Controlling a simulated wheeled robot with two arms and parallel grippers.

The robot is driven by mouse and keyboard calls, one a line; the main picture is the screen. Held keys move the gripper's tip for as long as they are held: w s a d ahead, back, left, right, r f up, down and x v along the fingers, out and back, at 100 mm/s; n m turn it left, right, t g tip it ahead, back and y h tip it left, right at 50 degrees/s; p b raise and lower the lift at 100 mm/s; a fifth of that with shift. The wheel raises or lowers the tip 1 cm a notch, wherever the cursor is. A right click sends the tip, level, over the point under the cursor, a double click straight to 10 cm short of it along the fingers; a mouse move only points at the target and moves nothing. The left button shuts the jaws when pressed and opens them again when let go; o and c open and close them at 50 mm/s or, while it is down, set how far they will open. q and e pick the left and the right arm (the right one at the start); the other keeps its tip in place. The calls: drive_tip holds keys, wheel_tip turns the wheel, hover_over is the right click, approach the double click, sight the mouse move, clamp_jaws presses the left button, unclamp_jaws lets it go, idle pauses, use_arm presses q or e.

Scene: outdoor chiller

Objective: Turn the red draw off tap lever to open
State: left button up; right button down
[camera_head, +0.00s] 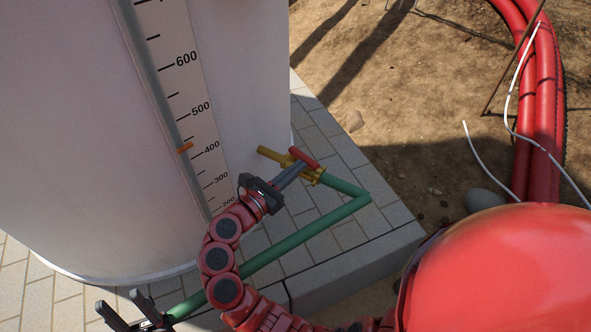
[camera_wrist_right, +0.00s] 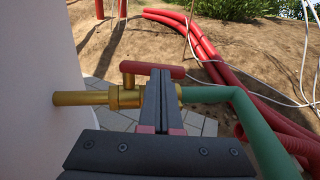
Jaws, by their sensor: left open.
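The red tap lever (camera_head: 297,153) sits on top of the brass tap (camera_head: 270,154), which comes out of the white tank. In the right wrist view the lever (camera_wrist_right: 132,67) lies roughly parallel to the brass body (camera_wrist_right: 90,98). My right gripper (camera_head: 304,166) is at the lever, its fingers together. In the wrist view its fingertips (camera_wrist_right: 162,72) overlap the lever's middle and right part; whether they touch it is hard to tell. My left gripper (camera_head: 121,300) is open and empty at the lower left, away from the tap.
The white tank (camera_head: 80,130) with a numbered scale stands left of the tap. A green pipe (camera_head: 300,237) runs from the tap, bends, and passes over the paved plinth (camera_head: 345,235). Red hoses (camera_head: 540,100) and a white cable lie on the dirt at the right.

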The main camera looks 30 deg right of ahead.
drive_tip(key=d+n+t+y, duration=0.1)
drive_tip(key=n+t, duration=0.1)
drive_tip(key=t, duration=0.1)
drive_tip(key=shift+s+d+y+b, duration=0.3)
drive_tip(key=shift+d+y, duration=0.1)
drive_tip(key=shift+a, duration=0.1)
